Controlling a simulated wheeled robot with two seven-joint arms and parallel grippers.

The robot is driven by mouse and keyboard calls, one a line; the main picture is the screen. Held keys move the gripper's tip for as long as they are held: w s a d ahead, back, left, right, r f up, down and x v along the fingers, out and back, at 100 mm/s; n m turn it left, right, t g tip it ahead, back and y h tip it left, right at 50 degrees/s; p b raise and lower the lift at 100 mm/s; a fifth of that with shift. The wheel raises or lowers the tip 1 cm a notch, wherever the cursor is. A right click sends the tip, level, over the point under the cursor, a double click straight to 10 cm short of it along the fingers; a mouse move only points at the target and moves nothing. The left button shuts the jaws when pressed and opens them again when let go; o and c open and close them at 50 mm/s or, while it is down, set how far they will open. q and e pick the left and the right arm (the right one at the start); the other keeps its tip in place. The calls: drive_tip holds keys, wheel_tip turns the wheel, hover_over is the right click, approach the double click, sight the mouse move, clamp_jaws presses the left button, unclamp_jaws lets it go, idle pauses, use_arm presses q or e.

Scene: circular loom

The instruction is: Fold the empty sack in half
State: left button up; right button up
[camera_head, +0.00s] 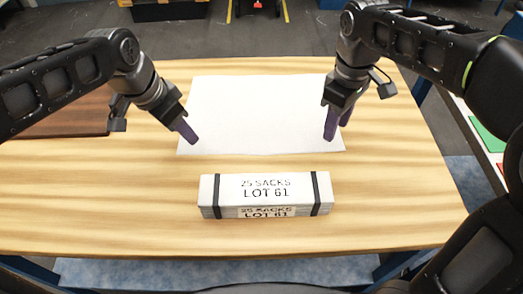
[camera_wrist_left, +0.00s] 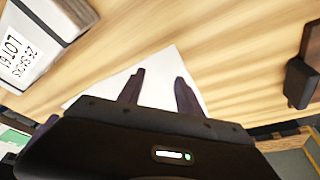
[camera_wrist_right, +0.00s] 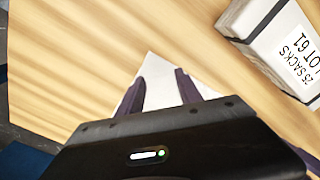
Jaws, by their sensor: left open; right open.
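The empty sack (camera_head: 262,112) is a flat white sheet lying spread out on the wooden table in the head view. My left gripper (camera_head: 190,138) is at its near left corner, and my right gripper (camera_head: 337,134) is at its near right corner. Both point downward. In the left wrist view the fingers (camera_wrist_left: 160,88) are apart with a corner of the white sack (camera_wrist_left: 158,72) between them. In the right wrist view the fingers (camera_wrist_right: 161,88) are also apart over a white corner (camera_wrist_right: 160,70). I cannot tell whether the fingers touch the sack.
A strapped white bundle (camera_head: 265,195) marked "25 SACKS LOT 61" lies on the table (camera_head: 120,200) in front of the sack. A dark brown board (camera_head: 60,122) lies at the left. Bare wood is free on both sides of the bundle.

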sight(191, 149)
use_arm(q)
drive_tip(key=shift+f, duration=2.25)
use_arm(e)
drive_tip(key=shift+f, duration=2.25)
use_arm(q)
drive_tip(key=shift+f, duration=0.15)
use_arm(e)
drive_tip(key=shift+f, duration=0.15)
use_arm(q)
clamp_jaws()
use_arm(e)
clamp_jaws()
